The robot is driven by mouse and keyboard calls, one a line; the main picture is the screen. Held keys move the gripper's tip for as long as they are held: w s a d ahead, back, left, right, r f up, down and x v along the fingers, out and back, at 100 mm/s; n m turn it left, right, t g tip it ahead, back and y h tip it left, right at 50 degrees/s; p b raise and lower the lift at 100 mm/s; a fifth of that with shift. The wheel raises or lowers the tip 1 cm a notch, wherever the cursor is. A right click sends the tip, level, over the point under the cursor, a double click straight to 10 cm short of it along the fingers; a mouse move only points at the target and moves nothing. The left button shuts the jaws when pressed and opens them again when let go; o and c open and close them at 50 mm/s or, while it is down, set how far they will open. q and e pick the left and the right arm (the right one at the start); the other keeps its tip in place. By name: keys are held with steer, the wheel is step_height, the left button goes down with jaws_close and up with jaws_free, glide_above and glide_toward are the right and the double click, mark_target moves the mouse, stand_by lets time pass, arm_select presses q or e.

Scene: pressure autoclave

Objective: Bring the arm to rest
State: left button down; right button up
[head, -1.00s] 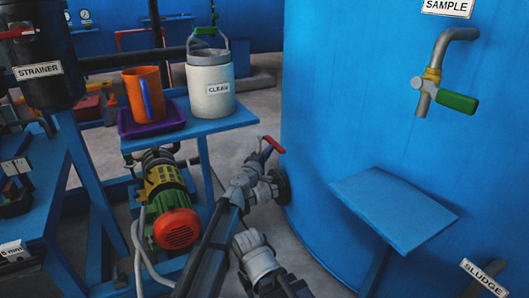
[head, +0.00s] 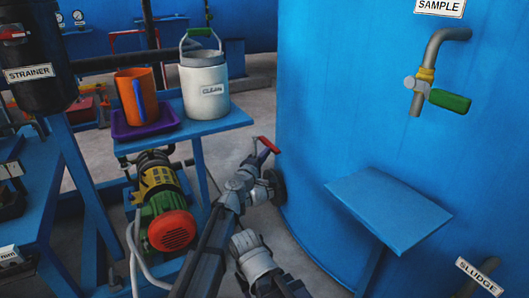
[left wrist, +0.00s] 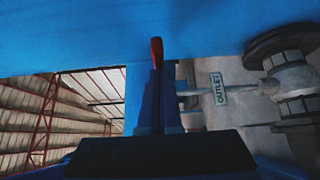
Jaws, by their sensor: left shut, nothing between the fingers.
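My left arm comes up from the bottom of the head view, with its grey wrist parts beside the tank's lower wall. My left gripper (head: 256,158) is close to a red lever (head: 268,146) at the outlet valve; small size and overlap hide whether they touch. In the left wrist view the left gripper (left wrist: 157,78) has its dark fingers together, with nothing seen between them. The red lever tip (left wrist: 156,50) shows just past the fingertips. An OUTLET tag (left wrist: 218,88) hangs on the pipework to the right. My right gripper is not in view.
The blue tank (head: 330,110) fills the right, with a sample tap (head: 420,90) and a blue shelf (head: 390,212). A pump (head: 165,205) stands left of my arm. A small table (head: 215,127) holds a CLEAN pail (head: 204,90) and an orange jug (head: 147,92) in a purple tray (head: 120,127).

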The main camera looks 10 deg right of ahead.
arm_select(q)
steer(key=s+a+f+m+g+y, duration=0.1)
steer(key=s+a+f+m+g, duration=0.35)
steer(key=s+a+f, duration=0.35)
steer(key=s+a+f+m+g+y, duration=0.1)
steer(key=s+a+f+m+g, duration=0.45)
steer(key=s, duration=0.55)
steer(key=s+a+f+m+g+y, duration=0.15)
steer(key=s+a+f+y, duration=0.25)
steer(key=s+a, duration=0.4)
steer(key=s+a+f+g+y, duration=0.3)
steer(key=s+a+f+y, duration=0.15)
steer(key=a, duration=0.55)
steer(key=s+d+r+m+p, duration=0.4)
steer(key=s+d+r+p, duration=0.3)
steer(key=d+r+p, duration=0.25)
step_height(320, 180, up, 37)
steer(key=d+p, duration=0.1)
steer(key=p, duration=3.5)
steer(key=shift+f+g+p, duration=0.15)
steer(key=shift+g+p, duration=0.15)
steer(key=shift+g, duration=0.05)
